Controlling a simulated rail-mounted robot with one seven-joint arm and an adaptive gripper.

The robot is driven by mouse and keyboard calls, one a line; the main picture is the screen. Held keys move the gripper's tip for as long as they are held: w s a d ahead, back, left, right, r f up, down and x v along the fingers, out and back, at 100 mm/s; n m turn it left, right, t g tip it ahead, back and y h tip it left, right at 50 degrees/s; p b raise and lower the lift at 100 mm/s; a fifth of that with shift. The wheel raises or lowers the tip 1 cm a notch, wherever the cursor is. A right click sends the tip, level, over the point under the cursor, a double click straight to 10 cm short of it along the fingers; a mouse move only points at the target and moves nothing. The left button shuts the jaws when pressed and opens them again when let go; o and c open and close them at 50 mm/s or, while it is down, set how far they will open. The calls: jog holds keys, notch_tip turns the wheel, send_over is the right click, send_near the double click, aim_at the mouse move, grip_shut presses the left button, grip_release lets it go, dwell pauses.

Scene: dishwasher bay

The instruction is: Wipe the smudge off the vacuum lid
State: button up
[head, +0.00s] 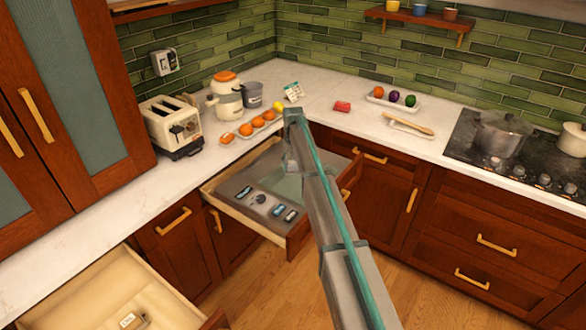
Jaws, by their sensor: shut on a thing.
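A pulled-out drawer (238,213) under the counter corner looks like the vacuum unit, with a dark panel of small controls at its front. A pale greenish see-through surface (287,186) behind the controls appears to be its lid. My arm crosses in front and covers the right part of the lid. I cannot make out a smudge on the part that shows. My arm's far end is over the back of the drawer. My gripper's fingers are hidden behind my arm links, so neither they nor anything in them can be seen.
Another open drawer (105,290) is at lower left. A stove (485,150) with pots stands at right.

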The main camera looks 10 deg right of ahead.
jog(key=shift+r+p, duration=0.65)
jog(key=shift+r, duration=1.4)
jog(key=shift+f, duration=0.1)
